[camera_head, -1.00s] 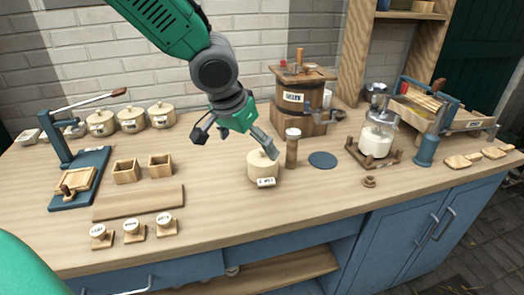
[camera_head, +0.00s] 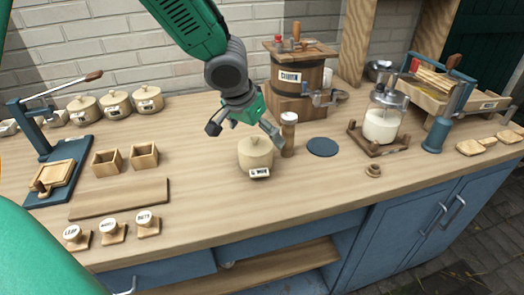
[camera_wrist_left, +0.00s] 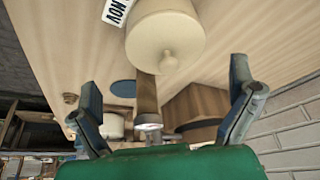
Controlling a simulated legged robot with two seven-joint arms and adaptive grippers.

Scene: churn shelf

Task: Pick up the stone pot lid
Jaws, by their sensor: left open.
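The stone pot lid (camera_head: 256,146) is a cream disc with a small round knob. It sits on the cream stone pot (camera_head: 249,165), which bears a label on its front. My left gripper (camera_head: 244,130) is open and empty just above and behind the lid, its two fingers spread to either side of the knob. In the left wrist view the lid (camera_wrist_left: 165,38) faces the camera with its knob toward the space between the fingers. The fingers (camera_wrist_left: 165,88) look apart from the lid. My right gripper is out of view.
A blue round mat (camera_head: 322,147) and a glass churn (camera_head: 381,122) are farther right. A wooden barrel (camera_head: 300,85) stands behind. Wooden boxes (camera_head: 107,163) and a board (camera_head: 120,198) lie left.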

